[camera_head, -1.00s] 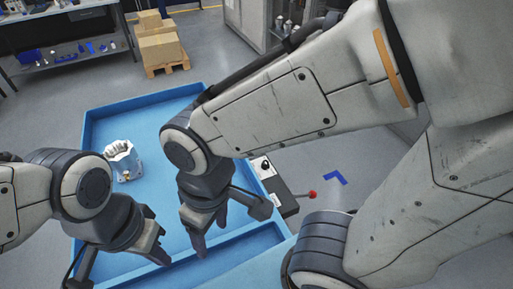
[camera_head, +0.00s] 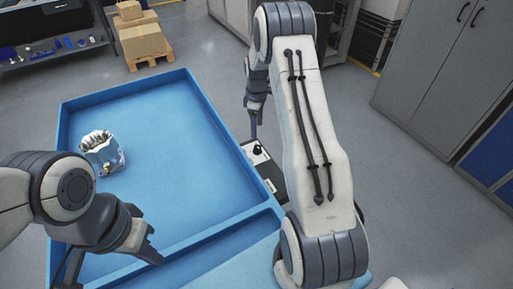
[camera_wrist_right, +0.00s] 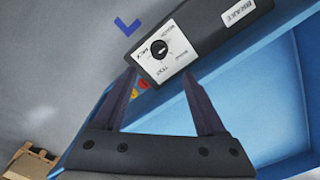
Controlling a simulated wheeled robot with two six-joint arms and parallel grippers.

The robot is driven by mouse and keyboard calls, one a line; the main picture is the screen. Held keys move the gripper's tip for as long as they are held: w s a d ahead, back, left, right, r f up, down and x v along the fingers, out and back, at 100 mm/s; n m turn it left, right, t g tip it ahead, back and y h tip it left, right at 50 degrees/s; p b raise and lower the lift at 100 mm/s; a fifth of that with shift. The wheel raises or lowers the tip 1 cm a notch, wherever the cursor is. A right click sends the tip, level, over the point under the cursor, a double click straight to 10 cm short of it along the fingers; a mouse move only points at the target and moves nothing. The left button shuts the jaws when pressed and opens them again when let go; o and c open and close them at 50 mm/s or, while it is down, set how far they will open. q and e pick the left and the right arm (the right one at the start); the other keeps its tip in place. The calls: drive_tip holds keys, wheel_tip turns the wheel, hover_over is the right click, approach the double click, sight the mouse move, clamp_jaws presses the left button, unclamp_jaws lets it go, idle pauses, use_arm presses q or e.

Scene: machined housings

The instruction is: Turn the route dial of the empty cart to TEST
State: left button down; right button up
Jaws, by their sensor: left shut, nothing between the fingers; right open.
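The route dial is a black knob (camera_head: 258,149) on a white plate, on a dark control box at the right side of the blue cart (camera_head: 190,85). In the right wrist view the knob (camera_wrist_right: 158,48) sits just beyond my fingertips; its small labels and setting are not clearly readable. My right gripper (camera_head: 253,132) is open beside the box, and in its wrist view the gripper (camera_wrist_right: 160,77) spreads its fingers below the plate with nothing between them. My left gripper (camera_head: 153,254) is shut and empty over the cart's front left.
A silver machined housing (camera_head: 103,154) stands in the cart's left part. A BRAKE label (camera_wrist_right: 238,12) is on the box. Boxes on a pallet (camera_head: 140,40), a workbench (camera_head: 55,50) and grey cabinets (camera_head: 445,60) stand beyond. Floor right of the cart is clear.

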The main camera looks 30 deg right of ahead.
sight(258, 146)
wheel_tip(258, 146, down, 11)
drive_tip(key=shift+d+r+p, duration=0.15)
drive_tip(key=shift+r+p, duration=0.05)
drive_tip(key=shift+p, duration=0.8)
clamp_jaws()
